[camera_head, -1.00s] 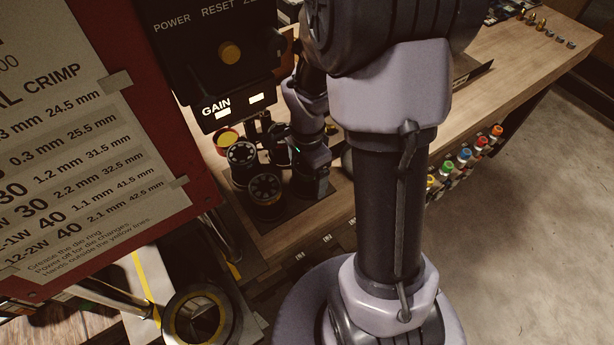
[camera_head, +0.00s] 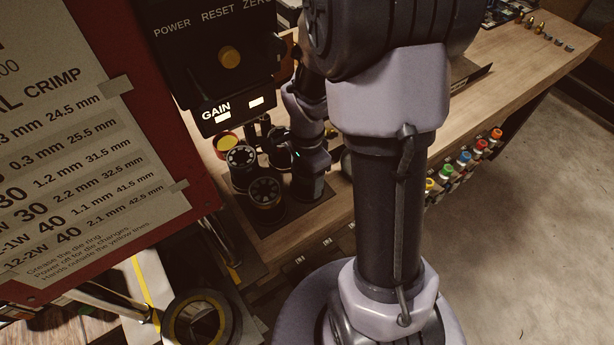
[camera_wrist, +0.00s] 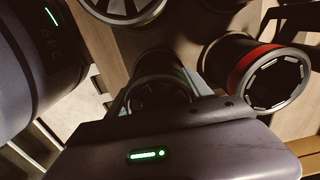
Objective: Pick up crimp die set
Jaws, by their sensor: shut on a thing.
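Several dark, cylindrical crimp die sets stand close together on the bench. A red-banded die set (camera_wrist: 268,75) stands close on the right.
A control box (camera_head: 215,65) hangs over the die sets, and a red-edged sign (camera_head: 90,170) fills the left. The wooden bench (camera_head: 475,100) has free room to the right. Small fittings (camera_head: 540,28) lie at its far end; colored-cap items (camera_head: 463,160) line its side.

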